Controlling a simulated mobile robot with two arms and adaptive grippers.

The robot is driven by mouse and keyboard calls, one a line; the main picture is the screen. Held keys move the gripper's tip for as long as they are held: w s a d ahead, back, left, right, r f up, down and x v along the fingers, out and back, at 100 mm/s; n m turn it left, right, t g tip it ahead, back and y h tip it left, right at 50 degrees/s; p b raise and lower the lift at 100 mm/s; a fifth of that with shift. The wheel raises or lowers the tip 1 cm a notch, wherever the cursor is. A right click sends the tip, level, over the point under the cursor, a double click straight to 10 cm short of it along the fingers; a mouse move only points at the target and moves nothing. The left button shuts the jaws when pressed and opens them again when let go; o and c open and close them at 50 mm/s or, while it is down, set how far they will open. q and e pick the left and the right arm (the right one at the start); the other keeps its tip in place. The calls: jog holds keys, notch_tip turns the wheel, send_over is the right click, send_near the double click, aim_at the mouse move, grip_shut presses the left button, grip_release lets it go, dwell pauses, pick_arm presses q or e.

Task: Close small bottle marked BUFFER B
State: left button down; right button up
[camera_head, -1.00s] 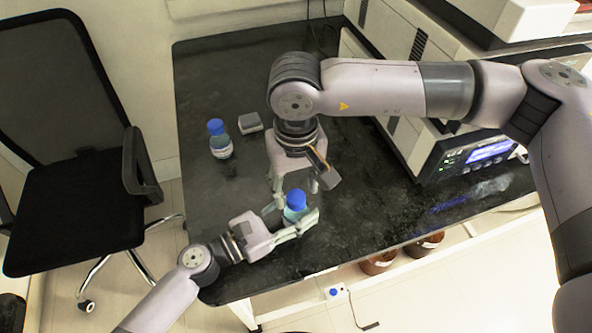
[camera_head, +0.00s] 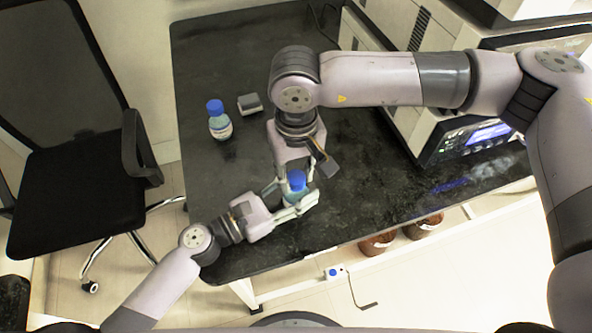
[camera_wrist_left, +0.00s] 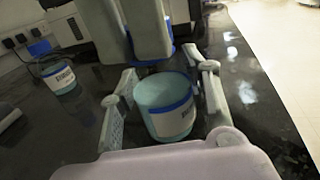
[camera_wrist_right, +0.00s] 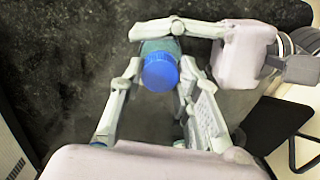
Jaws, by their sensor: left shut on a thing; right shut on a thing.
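A small bottle with a blue cap (camera_head: 297,178) stands at the near side of the black bench; its label is too small to read. My left gripper (camera_head: 294,203) is shut around its body, which shows with a white label in the left wrist view (camera_wrist_left: 166,104). My right gripper (camera_head: 294,184) comes from above and is shut on the blue cap, seen between its fingers in the right wrist view (camera_wrist_right: 160,73). In the left wrist view the right gripper mostly hides the cap. Whether the cap is seated on the neck cannot be told.
A second blue-capped bottle (camera_head: 219,120) and a small grey block (camera_head: 250,104) stand further back on the bench (camera_head: 380,205). A large instrument with a lit screen (camera_head: 490,133) fills the right side. Brown bottles (camera_head: 378,243) sit below the front edge. A black chair (camera_head: 80,195) is at left.

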grip_shut()
jog(key=m, duration=0.4)
jog(key=shift+m, duration=0.4)
jog(key=m, duration=0.8)
jog(key=shift+m, duration=0.3)
jog(key=m, duration=1.4)
jog(key=shift+m, duration=0.4)
jog(key=o, duration=0.9)
grip_release()
